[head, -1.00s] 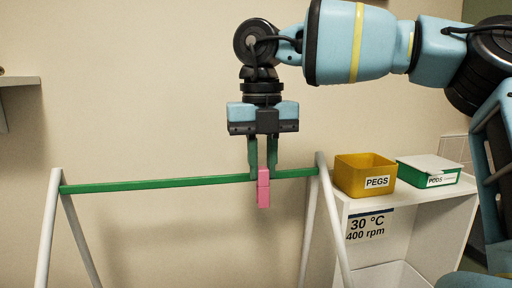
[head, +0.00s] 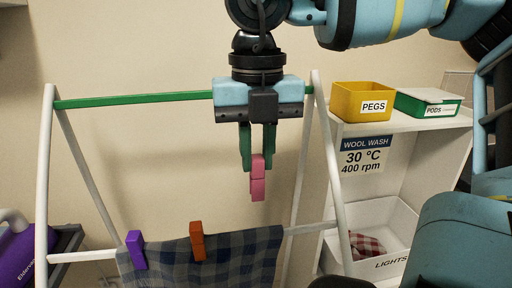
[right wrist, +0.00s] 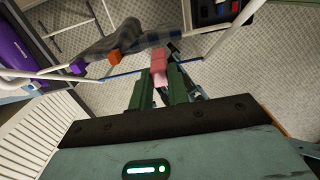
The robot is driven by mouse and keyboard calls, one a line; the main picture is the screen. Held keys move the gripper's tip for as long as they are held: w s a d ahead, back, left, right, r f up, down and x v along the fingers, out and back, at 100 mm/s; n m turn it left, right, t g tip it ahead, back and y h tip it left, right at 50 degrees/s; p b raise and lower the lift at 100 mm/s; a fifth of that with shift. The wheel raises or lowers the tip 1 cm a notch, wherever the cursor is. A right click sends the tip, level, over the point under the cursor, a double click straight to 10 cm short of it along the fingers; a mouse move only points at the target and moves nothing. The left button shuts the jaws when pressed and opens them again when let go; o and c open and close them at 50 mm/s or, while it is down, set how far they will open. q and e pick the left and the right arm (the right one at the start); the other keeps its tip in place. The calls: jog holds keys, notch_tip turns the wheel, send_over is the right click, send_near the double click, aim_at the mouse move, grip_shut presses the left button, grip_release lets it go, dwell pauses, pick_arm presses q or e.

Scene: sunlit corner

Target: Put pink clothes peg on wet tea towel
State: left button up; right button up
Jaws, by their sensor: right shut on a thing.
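The pink clothes peg (head: 257,180) hangs upright between the green fingers of my right gripper (head: 258,150), which is shut on it. It also shows at the fingertips in the right wrist view (right wrist: 159,66). The tea towel (head: 222,262), dark checked cloth, hangs over the lower white rail of the drying rack, below the peg and apart from it. A purple peg (head: 136,250) and an orange peg (head: 197,241) sit on the towel's top edge. The towel's lower part is cut off by the frame. My left gripper is not in view.
The rack's green top bar (head: 140,100) runs behind my right gripper. At right, a white shelf holds a yellow PEGS box (head: 362,103) and a green PODS box (head: 428,104). Below is a white LIGHTS bin (head: 385,262) with red checked cloth. A purple bottle (head: 20,255) stands at left.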

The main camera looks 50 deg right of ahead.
aim_at(257, 176)
jog(key=shift+f+b, duration=0.7)
jog(key=shift+f, duration=0.55)
jog(key=shift+f+b, duration=0.55)
jog(key=shift+f, duration=0.35)
jog(key=shift+f+b, duration=0.6)
jog(key=shift+f, duration=0.35)
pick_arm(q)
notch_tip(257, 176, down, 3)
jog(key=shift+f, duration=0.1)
pick_arm(e)
jog(key=shift+f, duration=0.1)
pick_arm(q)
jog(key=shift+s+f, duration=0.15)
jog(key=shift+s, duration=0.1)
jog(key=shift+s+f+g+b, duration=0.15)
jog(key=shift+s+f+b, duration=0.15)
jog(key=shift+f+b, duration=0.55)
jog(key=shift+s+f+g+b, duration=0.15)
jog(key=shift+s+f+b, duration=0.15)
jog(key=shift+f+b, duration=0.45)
pick_arm(e)
jog(key=shift+f, duration=2)
